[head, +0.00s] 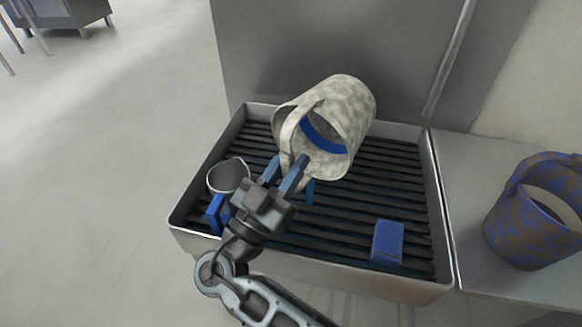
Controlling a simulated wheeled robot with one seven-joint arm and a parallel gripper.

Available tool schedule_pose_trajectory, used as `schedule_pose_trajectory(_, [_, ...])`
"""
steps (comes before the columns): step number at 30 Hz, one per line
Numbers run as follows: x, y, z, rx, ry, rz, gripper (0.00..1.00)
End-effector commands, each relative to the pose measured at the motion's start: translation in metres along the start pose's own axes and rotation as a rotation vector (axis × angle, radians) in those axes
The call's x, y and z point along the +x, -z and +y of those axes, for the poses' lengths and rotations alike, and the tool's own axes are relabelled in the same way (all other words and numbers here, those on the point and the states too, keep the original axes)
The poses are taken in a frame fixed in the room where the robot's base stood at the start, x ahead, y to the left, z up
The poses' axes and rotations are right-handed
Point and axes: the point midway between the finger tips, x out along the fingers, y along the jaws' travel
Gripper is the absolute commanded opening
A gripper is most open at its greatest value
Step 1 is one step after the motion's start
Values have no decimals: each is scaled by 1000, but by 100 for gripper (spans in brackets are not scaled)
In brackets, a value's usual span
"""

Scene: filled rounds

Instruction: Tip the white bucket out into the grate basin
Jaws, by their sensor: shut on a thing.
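The white bucket (357,102), mottled with grey, is tilted far over above the grate basin (440,190). Its mouth faces down and toward me, and a blue patch (323,136) shows inside; I cannot tell whether it is a loose thing or liquid. My gripper (287,166) is shut on the bucket's handle (290,130) at its left side. A blue block (387,242) lies on the dark bars at the front right of the basin. Another blue piece (216,214) is at the left, partly hidden by my gripper. A blue sliver (310,190) shows just below the bucket.
A small grey cup (228,175) is in the basin at the left. A brown and blue bucket (535,215) stands on the counter to the right. A grey panel rises behind the basin. Open floor lies to the left.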

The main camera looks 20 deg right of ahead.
Motion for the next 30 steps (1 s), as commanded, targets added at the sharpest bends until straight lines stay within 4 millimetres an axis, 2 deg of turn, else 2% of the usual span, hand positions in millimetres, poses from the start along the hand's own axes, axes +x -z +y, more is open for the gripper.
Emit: schedule_pose_trajectory(30, [-6,-2,0,0,0,60,0])
